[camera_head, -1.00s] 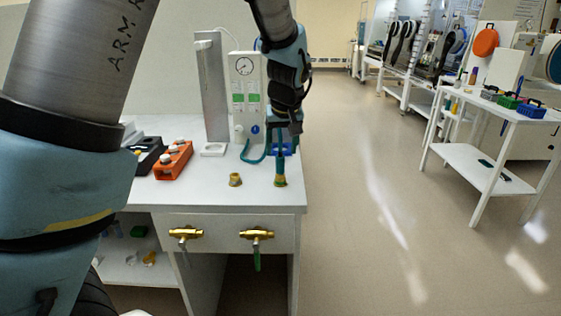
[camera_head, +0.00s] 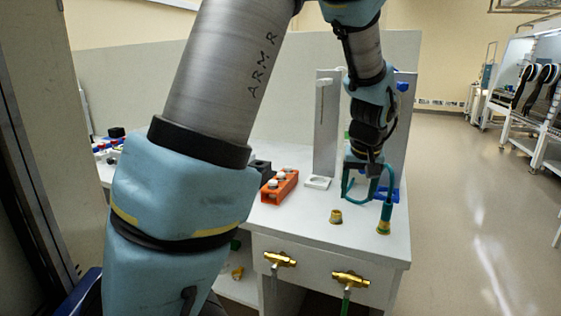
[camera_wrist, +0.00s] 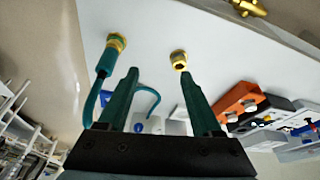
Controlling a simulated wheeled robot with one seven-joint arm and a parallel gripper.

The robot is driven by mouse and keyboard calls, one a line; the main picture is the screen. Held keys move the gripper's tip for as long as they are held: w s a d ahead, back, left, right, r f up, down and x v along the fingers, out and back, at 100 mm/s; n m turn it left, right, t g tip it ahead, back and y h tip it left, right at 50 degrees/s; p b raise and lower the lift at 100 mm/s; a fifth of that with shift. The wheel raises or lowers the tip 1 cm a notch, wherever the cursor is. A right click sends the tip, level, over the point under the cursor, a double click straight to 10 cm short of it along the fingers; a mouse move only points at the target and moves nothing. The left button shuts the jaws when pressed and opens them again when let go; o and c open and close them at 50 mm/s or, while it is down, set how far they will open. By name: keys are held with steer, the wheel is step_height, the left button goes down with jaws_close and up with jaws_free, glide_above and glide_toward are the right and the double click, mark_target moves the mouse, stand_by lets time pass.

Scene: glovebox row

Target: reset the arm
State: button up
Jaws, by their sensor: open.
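My gripper (camera_head: 364,190) hangs above the right part of the white bench (camera_head: 350,250). In the wrist view my gripper (camera_wrist: 158,72) shows two dark green fingers apart, with nothing between them. A teal hose (camera_head: 387,205) stands upright with its end in a brass fitting (camera_head: 383,228) near the bench's right edge. The hose also shows in the wrist view (camera_wrist: 105,64), just outside the left finger and apart from it. A second brass fitting (camera_head: 336,216) stands bare on the bench; it also shows in the wrist view (camera_wrist: 179,60).
An orange block with white-capped items (camera_head: 280,187) and a grey upright stand (camera_head: 326,125) are on the bench. Two brass valves (camera_head: 280,259) (camera_head: 350,279) are on its front. A panel is partly hidden behind my arm. Open floor (camera_head: 470,220) lies to the right.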

steer(key=s+a+f, duration=0.1)
steer(key=s+a, duration=0.2)
steer(key=a, duration=0.6)
steer(key=s+a+f+n+g, duration=0.1)
steer(key=s+a, duration=0.2)
steer(key=a, duration=0.6)
steer(key=s+a+f+g, duration=0.1)
steer(key=s+a, duration=0.2)
steer(key=a, duration=0.6)
steer(key=shift+s+a+f+y, duration=0.3)
steer(key=shift+s+f, duration=0.1)
